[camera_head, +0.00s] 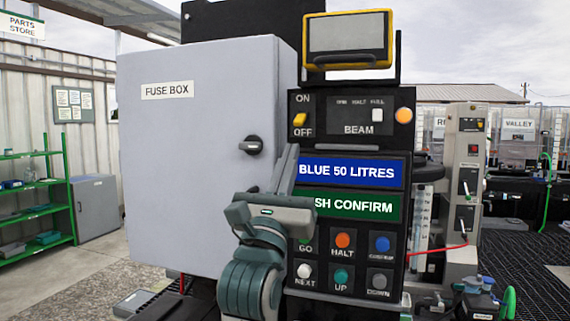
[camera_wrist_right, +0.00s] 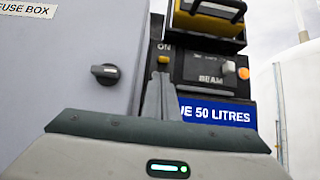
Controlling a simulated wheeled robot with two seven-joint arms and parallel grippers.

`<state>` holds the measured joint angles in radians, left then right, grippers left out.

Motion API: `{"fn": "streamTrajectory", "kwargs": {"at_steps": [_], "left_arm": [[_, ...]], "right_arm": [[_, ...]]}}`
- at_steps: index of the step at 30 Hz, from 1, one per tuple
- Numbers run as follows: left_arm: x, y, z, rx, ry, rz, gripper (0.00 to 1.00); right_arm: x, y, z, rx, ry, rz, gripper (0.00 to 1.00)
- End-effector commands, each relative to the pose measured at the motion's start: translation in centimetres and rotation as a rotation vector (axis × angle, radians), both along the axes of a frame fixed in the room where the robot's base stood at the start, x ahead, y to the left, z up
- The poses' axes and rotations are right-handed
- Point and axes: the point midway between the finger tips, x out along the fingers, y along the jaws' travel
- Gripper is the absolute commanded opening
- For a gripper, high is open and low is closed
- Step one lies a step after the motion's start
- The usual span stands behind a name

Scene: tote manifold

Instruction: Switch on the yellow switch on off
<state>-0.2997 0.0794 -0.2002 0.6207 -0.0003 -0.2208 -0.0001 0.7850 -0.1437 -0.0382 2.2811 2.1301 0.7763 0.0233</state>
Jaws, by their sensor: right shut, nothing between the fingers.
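The yellow switch (camera_head: 300,119) sits at the top left of the black control panel (camera_head: 348,141), between the labels ON above and OFF below. I cannot tell which way it is set. My right gripper (camera_head: 289,150) is shut and empty, its fingers pointing up just below and left of the switch. In the right wrist view the shut fingertips (camera_wrist_right: 160,76) are just under the yellow switch (camera_wrist_right: 163,60) and hide the OFF label. I cannot tell whether they touch the panel. My left gripper is in neither view.
The grey fuse box (camera_head: 197,160) with a black knob (camera_head: 251,145) stands left of the panel. A BEAM selector (camera_head: 377,115) and an orange lamp (camera_head: 403,115) are to the right. Blue (camera_head: 347,171) and green displays and several buttons lie below; my arm partly covers them.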

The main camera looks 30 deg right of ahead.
Motion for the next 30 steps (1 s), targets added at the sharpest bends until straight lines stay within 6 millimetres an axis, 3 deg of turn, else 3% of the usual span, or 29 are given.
{"fn": "streamTrajectory", "kwargs": {"at_steps": [1,9,30], "left_arm": [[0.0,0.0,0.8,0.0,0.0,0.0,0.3],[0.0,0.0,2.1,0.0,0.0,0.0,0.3],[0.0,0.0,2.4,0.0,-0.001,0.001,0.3]], "right_arm": [[0.4,-0.5,1.0,0.0,0.001,-0.002,0.0],[1.9,-2.3,2.6,0.001,0.001,0.0,0.0],[2.2,-2.5,3.0,0.0,0.0,0.0,0.0]]}}
